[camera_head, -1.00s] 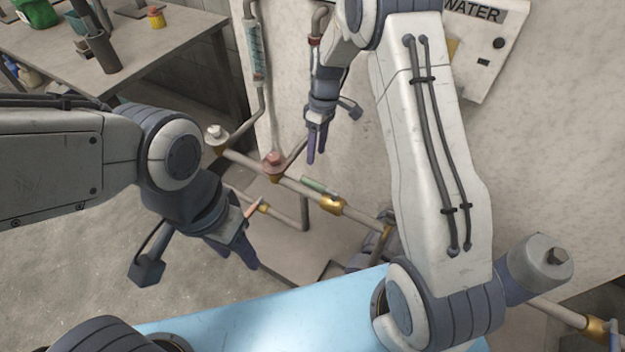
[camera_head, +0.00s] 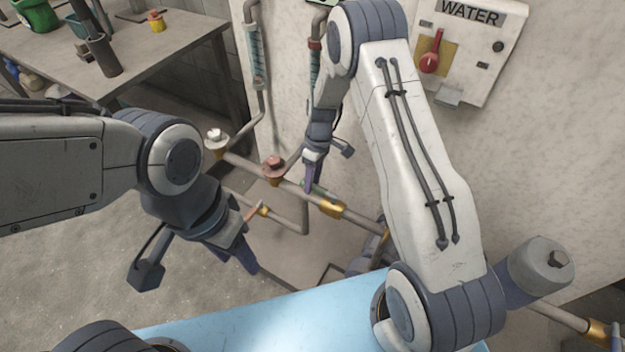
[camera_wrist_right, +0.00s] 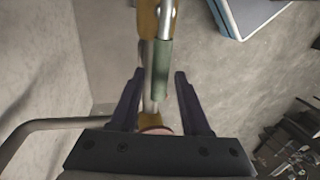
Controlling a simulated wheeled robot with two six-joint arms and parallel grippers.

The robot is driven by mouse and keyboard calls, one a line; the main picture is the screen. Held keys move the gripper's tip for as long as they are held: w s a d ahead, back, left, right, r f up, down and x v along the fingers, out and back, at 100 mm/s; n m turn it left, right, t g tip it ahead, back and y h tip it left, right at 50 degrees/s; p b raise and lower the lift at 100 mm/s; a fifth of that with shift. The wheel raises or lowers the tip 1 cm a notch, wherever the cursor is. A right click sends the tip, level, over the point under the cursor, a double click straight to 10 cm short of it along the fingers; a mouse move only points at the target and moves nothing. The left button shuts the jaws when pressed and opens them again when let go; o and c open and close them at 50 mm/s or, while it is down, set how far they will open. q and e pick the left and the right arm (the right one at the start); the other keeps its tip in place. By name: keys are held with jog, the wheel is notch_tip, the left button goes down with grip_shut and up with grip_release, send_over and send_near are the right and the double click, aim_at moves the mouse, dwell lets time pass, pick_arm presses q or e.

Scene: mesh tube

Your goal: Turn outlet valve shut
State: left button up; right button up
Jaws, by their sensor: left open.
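A green-sleeved valve lever (camera_wrist_right: 162,68) lies nearly along the metal pipe in the right wrist view. It also shows in the head view (camera_head: 319,191), partly hidden by my right gripper (camera_head: 309,186). No label shows whether it is the outlet valve. My right gripper's two fingers (camera_wrist_right: 158,74) are apart, one on each side of the pipe and lever in the picture; contact is not visible. My left gripper (camera_head: 238,258) is open and empty, low at the left, near a smaller lever with an orange handle (camera_head: 253,211).
A pink round knob (camera_head: 274,166) and a white one (camera_head: 216,140) stand on the pipework. A WATER panel with a red handle (camera_head: 429,62) hangs on the wall. A cluttered table (camera_head: 170,32) stands back left. A light-blue surface (camera_head: 270,318) lies in front.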

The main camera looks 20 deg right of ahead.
grip_shut()
dwell(1.2)
